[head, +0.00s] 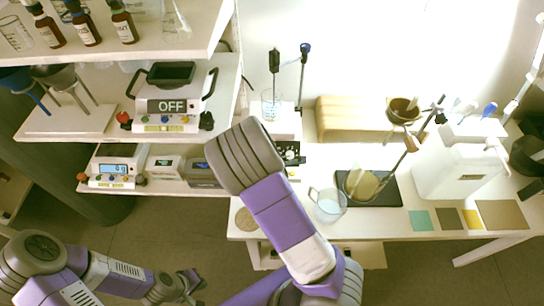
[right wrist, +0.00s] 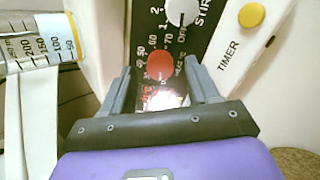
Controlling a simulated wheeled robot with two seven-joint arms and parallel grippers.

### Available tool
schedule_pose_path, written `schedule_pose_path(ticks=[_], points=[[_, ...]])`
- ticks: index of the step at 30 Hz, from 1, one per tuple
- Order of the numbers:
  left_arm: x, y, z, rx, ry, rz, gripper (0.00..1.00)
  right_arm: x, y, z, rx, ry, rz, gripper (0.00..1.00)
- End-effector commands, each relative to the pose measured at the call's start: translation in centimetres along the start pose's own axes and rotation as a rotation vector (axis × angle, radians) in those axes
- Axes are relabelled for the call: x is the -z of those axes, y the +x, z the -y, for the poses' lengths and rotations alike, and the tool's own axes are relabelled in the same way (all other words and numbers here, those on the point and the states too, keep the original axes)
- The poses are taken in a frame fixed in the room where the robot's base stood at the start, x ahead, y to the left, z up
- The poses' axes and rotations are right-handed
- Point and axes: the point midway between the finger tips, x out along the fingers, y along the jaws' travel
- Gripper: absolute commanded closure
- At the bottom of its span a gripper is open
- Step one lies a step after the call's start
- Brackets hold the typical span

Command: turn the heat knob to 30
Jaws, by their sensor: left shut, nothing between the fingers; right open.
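The heat knob (right wrist: 160,66) is the red round knob on a black dial panel in the right wrist view, with numbers printed around it. Its pointer setting cannot be read. My right gripper (right wrist: 161,88) is open, its two grey fingers on either side just below the knob, apart from it. The panel belongs to the device (head: 289,152) in the head view, partly covered by my right arm; the right fingers are hidden there. My left gripper (head: 191,283) is shut and empty, low at the lower left, far from the device.
A white STIR knob (right wrist: 181,12) sits above the heat knob, and a yellow TIMER button (right wrist: 251,15) is to its right. A graduated beaker (right wrist: 38,45) is close on the left. A glass beaker (head: 328,205) stands right of my arm on the white table.

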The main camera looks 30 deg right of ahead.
Motion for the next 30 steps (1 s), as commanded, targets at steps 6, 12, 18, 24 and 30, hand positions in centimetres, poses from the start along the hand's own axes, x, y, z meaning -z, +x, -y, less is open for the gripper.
schedule_pose_path(ticks=[6,12,18,24,30], points=[[0.03,0.54,0.2,0.0,0.0,0.0,1.0,0.02,1.57,0.04,0.001,0.0,0.0,0.4],[0.02,0.49,0.18,0.0,0.0,0.0,1.0,0.0,1.57,-0.02,0.0,0.0,0.0,0.4],[0.02,0.49,0.18,0.0,0.0,0.0,1.0,0.0,1.56,-0.02,0.0,0.0,0.0,0.65],[0.02,0.5,0.18,0.0,0.0,0.0,1.0,0.0,1.55,-0.03,0.0,0.0,0.0,0.95],[0.02,0.47,0.17,0.0,0.0,0.0,1.0,-0.01,1.55,-0.03,0.0,0.014,0.0,0.96]])
